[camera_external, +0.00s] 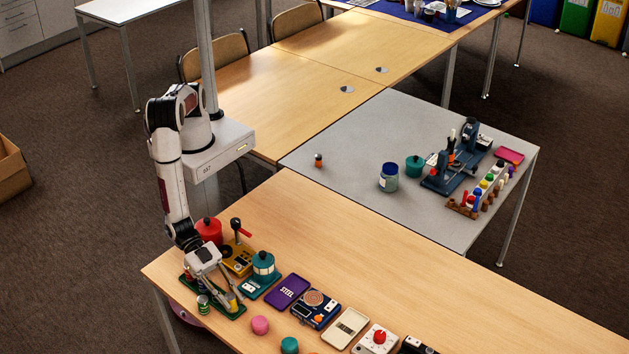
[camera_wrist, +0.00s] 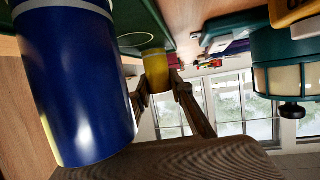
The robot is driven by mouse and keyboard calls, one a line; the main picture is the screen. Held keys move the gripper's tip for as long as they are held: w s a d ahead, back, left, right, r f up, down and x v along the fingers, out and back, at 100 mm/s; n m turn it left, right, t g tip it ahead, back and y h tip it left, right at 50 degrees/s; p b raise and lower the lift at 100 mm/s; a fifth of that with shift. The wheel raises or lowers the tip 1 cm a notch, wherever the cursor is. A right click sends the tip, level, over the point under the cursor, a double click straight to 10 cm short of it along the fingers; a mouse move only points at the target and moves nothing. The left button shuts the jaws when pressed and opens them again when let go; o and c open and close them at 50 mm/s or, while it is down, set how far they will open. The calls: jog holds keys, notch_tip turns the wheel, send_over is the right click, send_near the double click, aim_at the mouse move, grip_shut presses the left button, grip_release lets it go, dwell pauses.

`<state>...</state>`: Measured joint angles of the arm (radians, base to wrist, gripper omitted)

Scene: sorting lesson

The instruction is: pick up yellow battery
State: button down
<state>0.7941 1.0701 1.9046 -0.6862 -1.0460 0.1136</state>
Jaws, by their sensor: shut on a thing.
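The yellow battery (camera_wrist: 157,72) is a small yellow cylinder with a pale band at its top-of-picture end. In the wrist view my gripper (camera_wrist: 159,84) has one finger on each side of it and is shut on it. The green tray (camera_wrist: 152,22) shows just past the battery; I cannot tell whether the two touch. In the outside view my gripper (camera_external: 229,297) is low over the green tray (camera_external: 237,314), and the yellow battery (camera_external: 232,299) shows only in part at the fingers. A large blue battery (camera_wrist: 72,85) fills the left of the wrist view.
A green battery (camera_external: 203,304) stands on the tray at the front left. A teal lantern (camera_external: 263,267) stands close on the right, with a yellow device (camera_external: 238,257) and red pot (camera_external: 209,230) behind. A pink lump (camera_external: 260,325) lies in front. The purple case (camera_external: 288,292) lies further right.

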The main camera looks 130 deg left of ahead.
aim_at(228, 297)
jog(key=shift+r, duration=0.15)
jog(key=shift+r, duration=4.9)
